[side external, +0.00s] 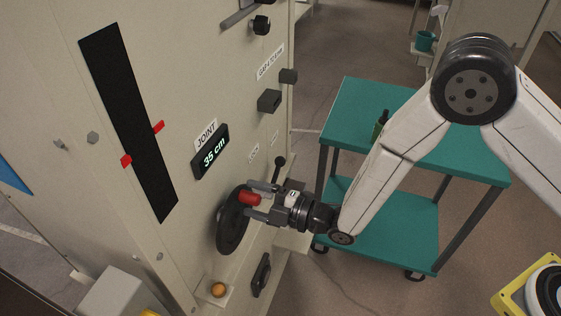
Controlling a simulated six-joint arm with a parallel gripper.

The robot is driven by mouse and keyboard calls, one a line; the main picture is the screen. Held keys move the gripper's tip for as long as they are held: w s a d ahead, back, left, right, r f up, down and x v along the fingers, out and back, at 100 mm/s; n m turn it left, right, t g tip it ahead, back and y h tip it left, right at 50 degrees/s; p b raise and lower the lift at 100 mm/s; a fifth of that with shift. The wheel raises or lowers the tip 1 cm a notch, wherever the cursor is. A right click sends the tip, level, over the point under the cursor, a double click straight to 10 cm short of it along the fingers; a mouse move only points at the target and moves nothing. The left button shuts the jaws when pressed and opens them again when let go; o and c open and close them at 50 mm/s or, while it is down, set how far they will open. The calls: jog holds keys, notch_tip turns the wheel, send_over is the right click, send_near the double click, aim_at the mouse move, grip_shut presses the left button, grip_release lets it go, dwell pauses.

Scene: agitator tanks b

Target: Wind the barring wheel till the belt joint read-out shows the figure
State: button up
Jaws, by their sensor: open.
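The barring wheel (230,228) is a dark disc on the face of the beige cabinet, with a red handle (250,198) standing out near its upper right rim. My gripper (256,202) is at the wheel, its two fingers open on either side of the red handle. I cannot tell whether either finger touches the handle. The belt joint read-out (211,152), under a "JOINT" label, shows "35 cm" in lit figures. Part of the wheel's right side is hidden by my gripper.
A dark vertical slot (130,120) with red markers is left of the read-out. A black-knobbed lever (279,165) stands just above my gripper. An orange knob (218,289) and a black handle (261,275) are below the wheel. A teal trolley (360,115) stands right, behind my arm.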

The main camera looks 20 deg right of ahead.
jog(key=shift+m, duration=1.4)
jog(key=shift+m, duration=0.7)
jog(key=m, duration=0.3)
jog(key=shift+m, duration=0.4)
jog(key=m, duration=0.5)
jog(key=shift+m, duration=0.4)
jog(key=shift+m, duration=0.5)
grip_shut()
jog(key=shift+s+a+r+n, duration=0.1)
jog(key=shift+s+a+n, duration=0.25)
jog(key=shift+n, duration=0.55)
jog(key=shift+s+a+r+n, duration=0.1)
jog(key=shift+s+a+n, duration=0.25)
jog(key=shift+n, duration=0.55)
